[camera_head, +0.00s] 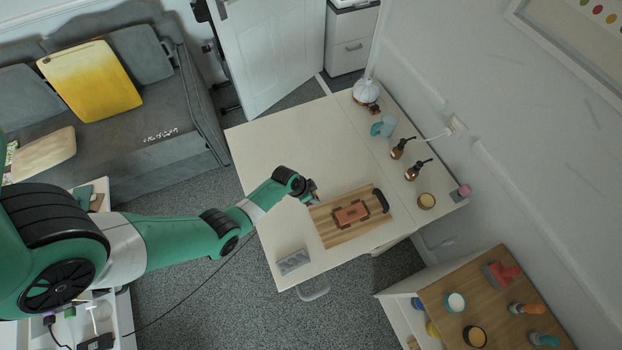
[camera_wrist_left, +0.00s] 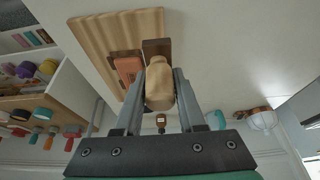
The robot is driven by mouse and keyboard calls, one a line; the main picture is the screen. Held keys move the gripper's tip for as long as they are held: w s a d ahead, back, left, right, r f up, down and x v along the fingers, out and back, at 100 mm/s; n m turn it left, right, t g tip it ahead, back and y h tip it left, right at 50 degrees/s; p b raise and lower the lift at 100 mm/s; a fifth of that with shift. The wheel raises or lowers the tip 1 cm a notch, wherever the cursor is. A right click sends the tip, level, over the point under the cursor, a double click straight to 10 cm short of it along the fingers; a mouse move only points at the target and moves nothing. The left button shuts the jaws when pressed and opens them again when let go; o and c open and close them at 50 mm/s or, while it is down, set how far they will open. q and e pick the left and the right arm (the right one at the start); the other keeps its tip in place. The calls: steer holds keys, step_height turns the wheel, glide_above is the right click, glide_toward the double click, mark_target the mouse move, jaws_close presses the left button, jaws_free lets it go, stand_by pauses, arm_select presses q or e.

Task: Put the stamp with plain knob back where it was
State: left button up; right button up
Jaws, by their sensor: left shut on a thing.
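The stamp with plain knob (camera_wrist_left: 160,85) is between the fingers of my left gripper (camera_wrist_left: 160,100) in the left wrist view. Its pale wooden knob is gripped, and a brown block (camera_wrist_left: 157,47) shows just beyond it. In the head view my left gripper (camera_head: 311,192) is at the upper left edge of a striped wooden board (camera_head: 328,230); the stamp is too small there to make out well. An orange-brown block (camera_head: 351,214) lies on the board among dark corner pieces, and also shows in the left wrist view (camera_wrist_left: 128,68). My right gripper is not in view.
A grey tray (camera_head: 293,262) lies near the table's front edge. The table left of the board is clear.

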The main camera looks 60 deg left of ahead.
arm_select(q)
steer(key=w+a+f+b, duration=0.1)
steer(key=a+f+b, duration=0.1)
steer(key=a+b, duration=0.1)
steer(key=w+a+f+b, duration=0.1)
steer(key=a+f+b, duration=0.2)
steer(key=b, duration=0.1)
steer(key=w+a+f+b, duration=0.1)
steer(key=a+f+b, duration=0.2)
steer(key=a+b, duration=0.1)
steer(key=shift+w+f, duration=0.25)
steer(key=shift+w, duration=0.1)
steer(key=shift+a+b, duration=0.25)
steer(key=shift+b, duration=0.25)
steer(key=shift+w, duration=0.1)
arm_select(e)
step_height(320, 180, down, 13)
arm_select(q)
steer(key=f+b, duration=0.4)
steer(key=shift+w+a, duration=0.1)
steer(key=shift+a, duration=0.15)
steer(key=o, duration=1.1)
steer(key=shift+r, duration=0.1)
steer(key=shift+c, duration=0.2)
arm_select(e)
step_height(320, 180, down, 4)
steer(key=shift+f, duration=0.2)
